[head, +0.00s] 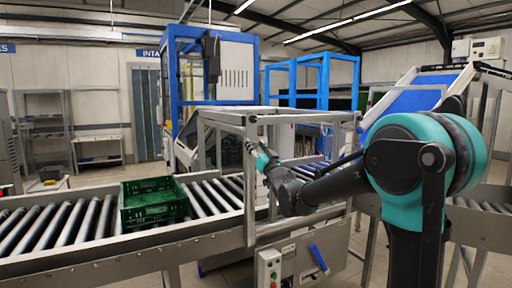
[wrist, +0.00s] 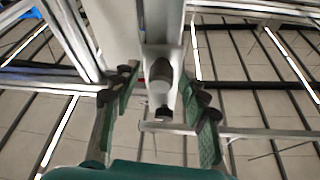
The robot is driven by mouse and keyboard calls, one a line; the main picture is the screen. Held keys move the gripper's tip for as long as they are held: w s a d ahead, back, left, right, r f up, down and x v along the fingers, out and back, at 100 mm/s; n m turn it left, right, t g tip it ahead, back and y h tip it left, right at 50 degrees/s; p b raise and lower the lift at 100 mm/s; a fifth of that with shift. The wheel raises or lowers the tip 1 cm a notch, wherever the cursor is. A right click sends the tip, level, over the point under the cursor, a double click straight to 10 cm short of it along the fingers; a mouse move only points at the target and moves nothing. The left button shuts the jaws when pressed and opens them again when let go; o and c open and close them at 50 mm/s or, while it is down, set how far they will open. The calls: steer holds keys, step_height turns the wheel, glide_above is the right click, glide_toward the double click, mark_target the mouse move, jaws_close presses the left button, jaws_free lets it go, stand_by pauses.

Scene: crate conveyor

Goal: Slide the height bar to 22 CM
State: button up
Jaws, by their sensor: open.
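A grey metal gantry (head: 249,185) stands over the roller conveyor, with an upright post at its near left corner. My gripper (head: 258,150) is beside this post, near its upper part, with my arm reaching in from the right. In the wrist view my gripper (wrist: 163,88) is open, its green-padded fingers on either side of a dark and grey knob (wrist: 160,76) on a pale metal post. The fingers look apart from the knob. I cannot tell for certain which part is the height bar, and no scale or 22 CM mark is readable.
A green crate (head: 155,203) sits on the rollers left of the gantry. A blue lever (head: 318,257) and a button box (head: 269,268) are on the conveyor's front. A blue-framed machine (head: 212,75) stands behind. The rollers left of the crate are clear.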

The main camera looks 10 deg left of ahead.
jaws_close()
steer(key=shift+f, duration=0.1)
stand_by(0.3)
step_height(320, 180, down, 18)
steer(key=shift+r, duration=0.1)
stand_by(0.4)
jaws_free()
